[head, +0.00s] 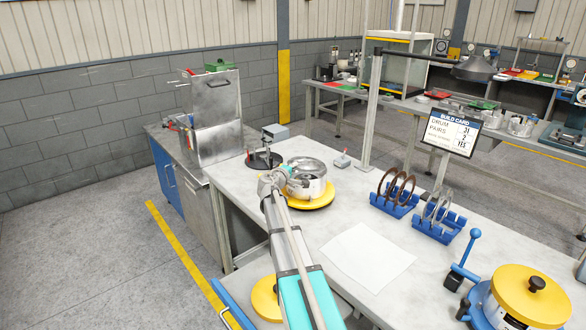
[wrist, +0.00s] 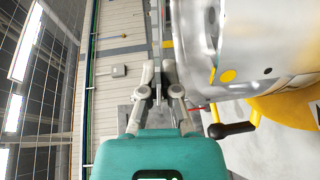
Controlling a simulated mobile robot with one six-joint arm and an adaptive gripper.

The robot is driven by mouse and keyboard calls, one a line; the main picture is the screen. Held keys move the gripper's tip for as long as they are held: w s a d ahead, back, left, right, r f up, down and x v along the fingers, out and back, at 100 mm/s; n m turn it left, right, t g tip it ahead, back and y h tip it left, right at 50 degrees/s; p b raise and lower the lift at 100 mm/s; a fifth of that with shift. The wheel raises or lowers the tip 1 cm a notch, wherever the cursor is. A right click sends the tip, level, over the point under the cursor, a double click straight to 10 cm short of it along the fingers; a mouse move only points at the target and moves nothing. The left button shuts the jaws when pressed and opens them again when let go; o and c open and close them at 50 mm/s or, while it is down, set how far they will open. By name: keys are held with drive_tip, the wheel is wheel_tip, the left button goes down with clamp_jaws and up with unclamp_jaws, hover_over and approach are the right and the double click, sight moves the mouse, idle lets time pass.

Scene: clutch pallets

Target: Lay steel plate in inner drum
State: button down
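The inner drum (head: 306,186) is a shiny steel bowl-like part on a yellow round base (head: 311,203) on the bench. It also shows large at the right of the wrist view (wrist: 240,45). My gripper (head: 271,182) is at the drum's near-left side, close to its rim. In the wrist view my two fingers (wrist: 159,72) are close together with a thin grey strip between them, which looks like a steel plate (wrist: 157,25) seen edge-on beside the drum's rim. The head view does not show this plate clearly. Grey steel plates (head: 440,206) stand in a blue rack.
Brown-lined plates (head: 402,186) stand in another blue rack (head: 394,206). A white sheet (head: 368,256) lies in front. A yellow-lidded pot (head: 530,295) and blue lever (head: 464,258) are at the right. A black-based fixture (head: 263,160) stands behind my gripper. A build card (head: 450,133) stands behind the racks.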

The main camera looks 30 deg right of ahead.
sight(294, 185)
drive_tip(key=shift+f+b, duration=2.5)
drive_tip(key=shift+f, duration=0.25)
drive_tip(key=c, duration=0.7)
unclamp_jaws()
drive_tip(key=shift+r, duration=0.1)
drive_tip(key=shift+s, duration=0.1)
drive_tip(key=shift+s+a, duration=0.15)
drive_tip(key=shift+s+a, duration=0.15)
drive_tip(key=shift+a, duration=0.05)
drive_tip(key=v, duration=0.5)
drive_tip(key=shift+a, duration=0.1)
